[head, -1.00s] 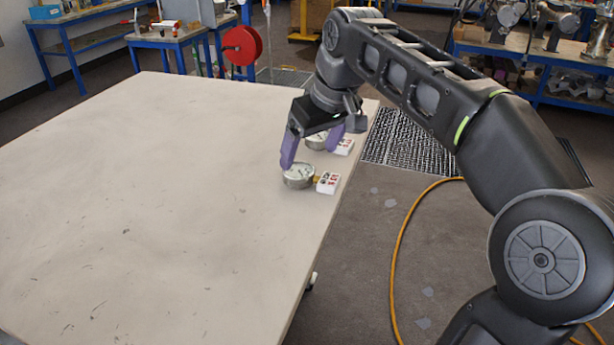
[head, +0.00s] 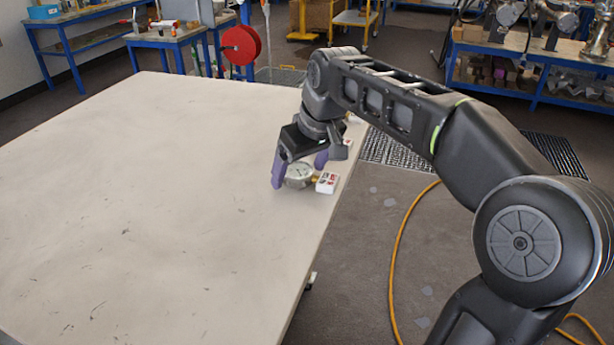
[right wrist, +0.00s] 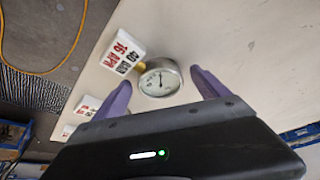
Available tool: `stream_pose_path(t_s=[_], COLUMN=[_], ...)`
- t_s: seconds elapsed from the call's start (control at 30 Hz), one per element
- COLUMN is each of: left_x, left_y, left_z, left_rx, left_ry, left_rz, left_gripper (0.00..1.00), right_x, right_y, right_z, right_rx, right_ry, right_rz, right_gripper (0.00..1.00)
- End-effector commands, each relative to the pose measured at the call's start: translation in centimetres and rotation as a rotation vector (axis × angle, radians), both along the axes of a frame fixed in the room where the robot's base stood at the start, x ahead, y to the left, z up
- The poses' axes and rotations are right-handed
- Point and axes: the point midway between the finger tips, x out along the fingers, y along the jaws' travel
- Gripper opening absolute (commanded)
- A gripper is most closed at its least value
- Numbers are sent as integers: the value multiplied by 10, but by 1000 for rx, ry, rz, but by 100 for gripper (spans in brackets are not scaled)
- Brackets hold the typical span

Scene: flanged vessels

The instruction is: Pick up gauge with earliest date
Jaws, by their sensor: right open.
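A round metal gauge with a white dial (head: 299,176) lies near the table's right edge; it also shows in the right wrist view (right wrist: 160,80). Its white tag (head: 327,182) lies beside it and reads "16 APR" in red in the right wrist view (right wrist: 122,52), with black text that looks like "40 BAR". My right gripper (head: 300,167) is open, its purple fingers on either side of this gauge, not closed on it. Two more tags, (right wrist: 87,106) and (right wrist: 68,130), show behind the gripper, their text unreadable. Any gauges beside them are hidden. My left gripper is out of view.
The pale table (head: 150,220) is bare across its left and middle. Its right edge runs close beside the tags, with the floor and an orange hose (head: 397,260) beyond. Blue workbenches and a red reel (head: 241,45) stand behind.

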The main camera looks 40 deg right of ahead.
Motion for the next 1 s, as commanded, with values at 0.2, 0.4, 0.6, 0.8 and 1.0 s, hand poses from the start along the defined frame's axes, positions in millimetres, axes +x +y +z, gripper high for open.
stream_pose_path(t_s=[0.2, 0.4, 0.6, 0.8, 1.0], left_x=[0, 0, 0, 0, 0], left_y=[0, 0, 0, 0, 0], left_z=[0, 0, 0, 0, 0], left_rx=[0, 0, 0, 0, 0], left_ry=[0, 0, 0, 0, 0], left_rz=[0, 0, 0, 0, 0], left_gripper=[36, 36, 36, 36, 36], right_x=[0, 0, 0, 0, 0], right_y=[0, 0, 0, 0, 0], right_z=[0, 0, 1, 1, 0], right_rx=[0, 0, 0, 0, 0], right_ry=[0, 0, 0, 0, 0], right_rz=[0, 0, 0, 0, 0], right_gripper=[84, 84, 73, 57, 40])
